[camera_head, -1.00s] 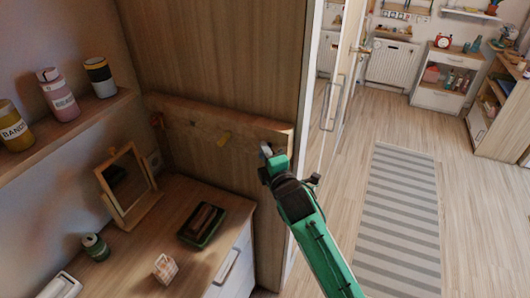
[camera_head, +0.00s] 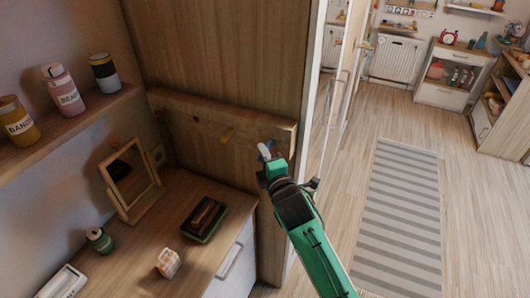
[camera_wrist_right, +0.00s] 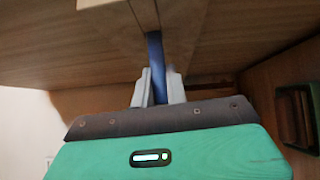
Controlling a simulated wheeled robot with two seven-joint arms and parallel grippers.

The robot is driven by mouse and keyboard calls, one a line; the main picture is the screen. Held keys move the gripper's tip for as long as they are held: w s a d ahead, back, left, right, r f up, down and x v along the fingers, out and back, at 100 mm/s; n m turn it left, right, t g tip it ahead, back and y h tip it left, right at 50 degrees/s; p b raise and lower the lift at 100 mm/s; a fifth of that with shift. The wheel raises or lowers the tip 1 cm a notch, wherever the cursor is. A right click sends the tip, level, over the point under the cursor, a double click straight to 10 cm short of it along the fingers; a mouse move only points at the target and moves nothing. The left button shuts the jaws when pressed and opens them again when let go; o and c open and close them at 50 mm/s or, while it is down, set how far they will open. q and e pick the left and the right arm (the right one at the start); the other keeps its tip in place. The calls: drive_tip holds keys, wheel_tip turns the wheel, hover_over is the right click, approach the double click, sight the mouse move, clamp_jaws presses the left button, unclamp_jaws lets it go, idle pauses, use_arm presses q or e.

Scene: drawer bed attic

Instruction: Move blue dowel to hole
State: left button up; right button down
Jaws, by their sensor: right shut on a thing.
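The blue dowel (camera_wrist_right: 156,62) is between the fingers of my right gripper (camera_wrist_right: 157,88) in the right wrist view. Its far end meets or lies just in front of a wooden edge; I cannot tell whether it is in a hole. In the head view my right gripper (camera_head: 265,153) is at the right end of the wooden peg board (camera_head: 190,104), with a bit of blue at its tip. The target hole cannot be made out. My left gripper is not in view.
Below the board, a dresser top holds a framed mirror (camera_head: 130,178), a dark tray (camera_head: 205,220), a green jar (camera_head: 99,240) and a small patterned block (camera_head: 168,263). A shelf (camera_head: 70,130) with several jars is at left. Open floor with a striped rug (camera_head: 398,210) lies right.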

drive_tip(key=shift+s+a+p, duration=0.2)
drive_tip(key=shift+s+a, duration=0.15)
drive_tip(key=shift+s, duration=0.45)
drive_tip(key=shift+s+a+p, duration=0.2)
drive_tip(key=shift+s+a, duration=0.15)
drive_tip(key=shift+s, duration=0.45)
drive_tip(key=shift+s, duration=0.1)
drive_tip(key=shift+a, duration=0.1)
